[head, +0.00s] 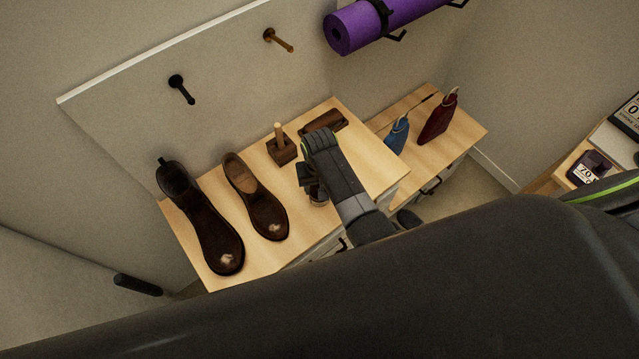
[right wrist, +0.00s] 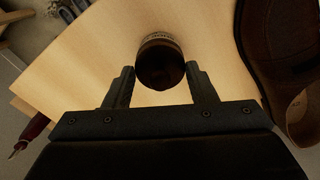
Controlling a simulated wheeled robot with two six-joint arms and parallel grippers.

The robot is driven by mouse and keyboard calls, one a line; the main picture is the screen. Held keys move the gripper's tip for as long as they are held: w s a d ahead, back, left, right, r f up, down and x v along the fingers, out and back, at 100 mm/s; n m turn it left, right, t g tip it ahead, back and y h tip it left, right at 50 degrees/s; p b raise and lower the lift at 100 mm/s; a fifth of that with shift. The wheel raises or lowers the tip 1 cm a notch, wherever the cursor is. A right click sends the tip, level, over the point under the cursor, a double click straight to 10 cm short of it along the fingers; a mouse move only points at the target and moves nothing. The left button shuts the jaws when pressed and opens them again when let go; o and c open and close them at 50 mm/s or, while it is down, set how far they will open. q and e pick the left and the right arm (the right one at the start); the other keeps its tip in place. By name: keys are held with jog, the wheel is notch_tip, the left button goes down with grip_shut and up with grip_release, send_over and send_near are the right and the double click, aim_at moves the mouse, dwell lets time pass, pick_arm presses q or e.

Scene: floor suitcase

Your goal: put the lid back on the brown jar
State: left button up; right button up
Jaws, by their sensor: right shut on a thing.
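The brown jar (head: 318,201) stands on the wooden bench top, mostly hidden under my right gripper (head: 312,183) in the head view. In the right wrist view my right gripper (right wrist: 160,72) has its fingers on both sides of a dark round lid (right wrist: 160,72), shut on it. A paler, patterned band of the jar (right wrist: 158,38) shows just beyond the lid. The lid is over or against the jar; I cannot tell whether it is seated. My left gripper is not in view.
Two brown shoes (head: 265,208) (head: 205,225) stand left of the jar on the bench top (head: 225,275). A wooden block with a peg (head: 282,150) and a brown brush-like object (head: 325,121) lie behind.

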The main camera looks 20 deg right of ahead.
dwell(0.3)
jog(key=o, duration=1)
jog(key=shift+o, duration=0.4)
jog(key=o, duration=0.4)
jog(key=shift+r, duration=0.1)
jog(key=shift+r, duration=3.4)
